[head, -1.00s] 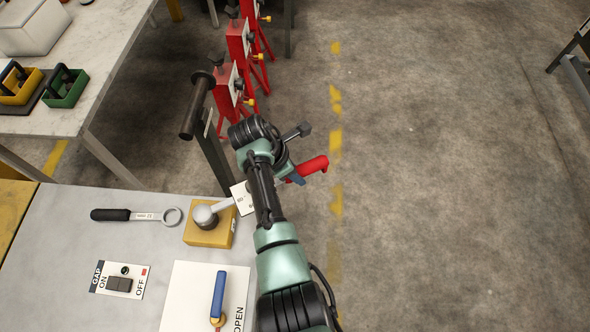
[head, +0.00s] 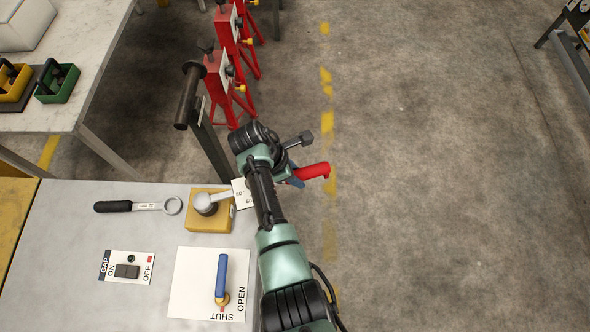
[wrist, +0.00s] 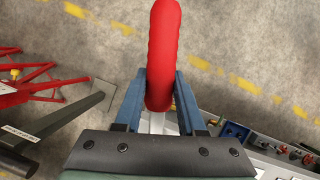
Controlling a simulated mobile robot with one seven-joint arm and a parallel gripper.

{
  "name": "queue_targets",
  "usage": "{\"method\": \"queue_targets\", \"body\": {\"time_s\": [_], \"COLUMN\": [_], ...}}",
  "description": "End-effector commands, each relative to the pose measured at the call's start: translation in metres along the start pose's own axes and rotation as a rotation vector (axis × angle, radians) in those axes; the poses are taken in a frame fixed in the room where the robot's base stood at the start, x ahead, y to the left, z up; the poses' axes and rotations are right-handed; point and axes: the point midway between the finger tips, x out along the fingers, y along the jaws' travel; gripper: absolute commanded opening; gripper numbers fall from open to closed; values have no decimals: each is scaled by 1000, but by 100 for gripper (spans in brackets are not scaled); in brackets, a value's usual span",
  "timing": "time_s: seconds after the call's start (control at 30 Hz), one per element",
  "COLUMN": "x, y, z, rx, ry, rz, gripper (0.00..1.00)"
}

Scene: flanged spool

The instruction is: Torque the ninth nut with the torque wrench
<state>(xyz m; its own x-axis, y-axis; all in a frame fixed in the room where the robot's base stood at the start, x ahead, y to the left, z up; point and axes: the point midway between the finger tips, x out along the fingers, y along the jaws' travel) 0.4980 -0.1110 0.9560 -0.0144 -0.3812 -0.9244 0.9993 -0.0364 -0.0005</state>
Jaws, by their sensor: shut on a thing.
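My gripper (wrist: 158,100) is shut on a red-handled tool (wrist: 164,45), with a blue finger on each side of it in the wrist view. The handle (head: 313,171) also shows in the head view, sticking out to the right of my gripper beyond the table's right edge, above the floor. A pale shank shows between the fingers; the rest of the tool is hidden, so I cannot tell for sure that it is the torque wrench. No flange or nut can be made out in either view.
The near table (head: 80,225) holds a black-handled ring wrench (head: 138,206), a yellow block with a lever (head: 209,218), a GAP switch (head: 127,268) and a SHUT/OPEN plate (head: 185,290). Red stands (head: 216,78) and a dark post (head: 212,150) are beyond.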

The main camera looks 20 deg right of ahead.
Motion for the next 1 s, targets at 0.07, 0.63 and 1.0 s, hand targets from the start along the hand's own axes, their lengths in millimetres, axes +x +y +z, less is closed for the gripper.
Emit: {"method": "queue_targets", "body": {"time_s": [0.07, 0.63, 1.0], "x": [-4, -4, -9], "y": [-2, -46, -64], "z": [1, -4, -8], "rx": [16, 197, 258], "ry": [0, 0, 1], "rz": [-3, -76, -105], "gripper": [0, 0, 0]}}
